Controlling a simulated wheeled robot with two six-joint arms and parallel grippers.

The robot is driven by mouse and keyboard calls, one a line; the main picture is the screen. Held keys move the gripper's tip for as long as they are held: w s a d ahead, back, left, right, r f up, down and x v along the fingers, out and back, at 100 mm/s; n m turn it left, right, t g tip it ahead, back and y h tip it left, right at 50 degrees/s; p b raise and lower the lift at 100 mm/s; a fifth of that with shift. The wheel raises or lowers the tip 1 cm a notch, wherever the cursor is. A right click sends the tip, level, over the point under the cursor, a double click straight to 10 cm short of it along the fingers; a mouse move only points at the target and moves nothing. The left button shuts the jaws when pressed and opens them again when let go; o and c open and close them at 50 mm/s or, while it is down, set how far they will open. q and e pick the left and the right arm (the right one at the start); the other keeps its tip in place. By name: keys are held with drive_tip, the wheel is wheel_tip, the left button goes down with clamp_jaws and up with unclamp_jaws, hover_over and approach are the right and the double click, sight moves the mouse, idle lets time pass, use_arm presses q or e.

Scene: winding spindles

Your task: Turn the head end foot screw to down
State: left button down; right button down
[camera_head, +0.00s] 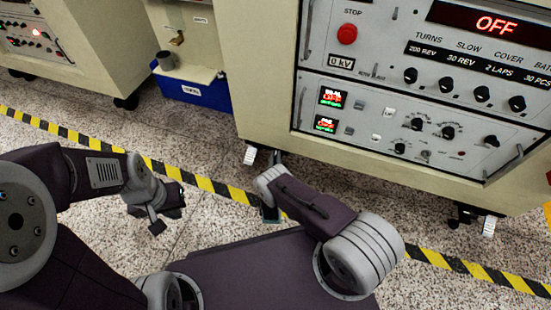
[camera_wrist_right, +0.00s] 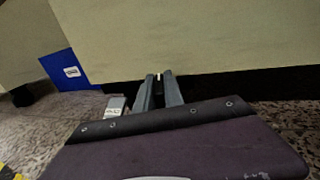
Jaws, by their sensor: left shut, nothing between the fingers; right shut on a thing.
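My right gripper (camera_head: 277,160) reaches to the lower front edge of the big cream cabinet (camera_head: 265,110), by its left front foot. In the right wrist view its two grey fingers (camera_wrist_right: 159,88) point at the dark gap under the cabinet. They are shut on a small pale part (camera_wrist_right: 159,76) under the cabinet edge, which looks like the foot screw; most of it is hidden. A white tab (camera_head: 250,155) sits just left of the fingers, and it shows in the right wrist view (camera_wrist_right: 115,104). My left gripper (camera_head: 168,212) is shut and empty above the floor.
The cabinet's other front foot (camera_head: 464,214) has a white tab (camera_head: 489,227) beside it. The panel shows a red stop button (camera_head: 347,34) and an OFF display (camera_head: 496,25). A blue bin (camera_head: 195,92) stands at left. Yellow-black tape (camera_head: 215,187) crosses the speckled floor.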

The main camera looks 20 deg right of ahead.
drive_tip(key=m+h+b, duration=0.1)
drive_tip(key=m+g+h+b, duration=0.1)
drive_tip(key=h+b, duration=0.1)
drive_tip(key=h, duration=0.1)
drive_tip(key=shift+a+f+m+g, duration=0.15)
drive_tip(key=shift+f+m+g, duration=0.1)
drive_tip(key=shift+m+g, duration=0.15)
drive_tip(key=shift+r+m+g+h+b, duration=0.1)
drive_tip(key=shift+m+g+h+b, duration=0.55)
drive_tip(key=shift+m+h, duration=0.35)
drive_tip(key=shift+r+m+g+h, duration=0.15)
drive_tip(key=shift+m+g+h, duration=0.85)
drive_tip(key=shift+g+h, duration=0.4)
drive_tip(key=shift+m+g+h, duration=0.3)
drive_tip(key=shift+g, duration=0.05)
drive_tip(key=c, duration=1.4)
unclamp_jaws()
drive_tip(key=shift+d, duration=0.2)
drive_tip(key=shift+c, duration=0.2)
drive_tip(key=v, duration=0.9)
